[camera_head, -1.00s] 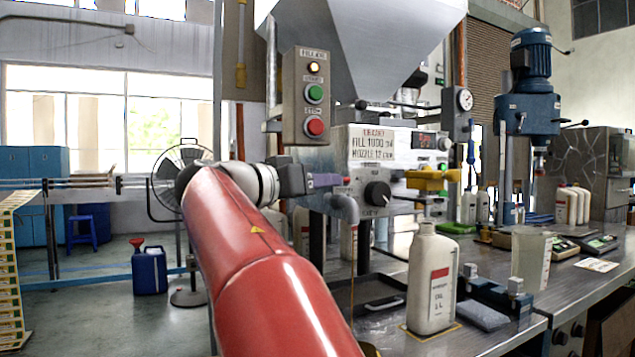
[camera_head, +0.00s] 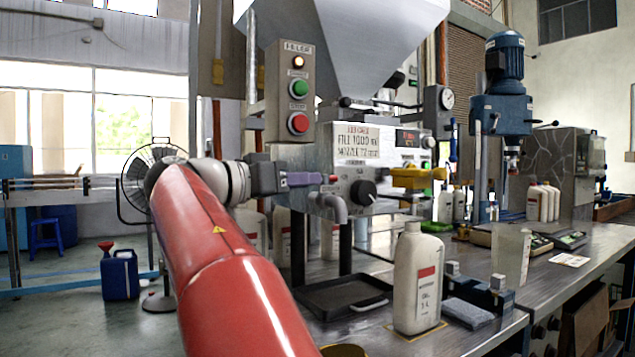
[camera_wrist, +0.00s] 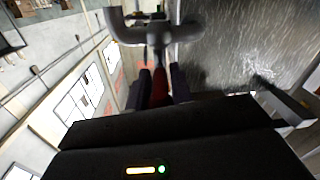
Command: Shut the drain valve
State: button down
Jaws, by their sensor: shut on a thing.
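The drain valve has a red handle, whose tip (camera_head: 332,179) shows just past my fingers at the left side of the filling machine. A grey elbow spout (camera_head: 338,207) bends down beside it. My gripper (camera_head: 312,179), with purple fingers, is shut on the red handle. In the wrist view the red handle (camera_wrist: 159,90) lies between the two fingers, and the grey valve body and elbow (camera_wrist: 125,28) are just beyond. The fingers hide much of the handle, and its exact angle is hard to tell.
A black tray (camera_head: 318,303) with a handle lies on the bench below the spout. A white oil bottle (camera_head: 417,285) stands upright to its right. A yellow-handled valve (camera_head: 415,179) and a black knob (camera_head: 363,193) are on the machine. A button box (camera_head: 291,92) hangs above my gripper.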

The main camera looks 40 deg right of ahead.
jog(key=shift+w+m+g, duration=0.15)
jog(key=shift+m+g, duration=0.15)
jog(key=shift+g, duration=0.2)
jog(key=c, duration=1.4)
grip_release()
jog(key=shift+a, duration=0.1)
jog(key=a, duration=0.7)
jog(key=shift+w+a+b, duration=0.3)
jog(key=shift+w, duration=0.05)
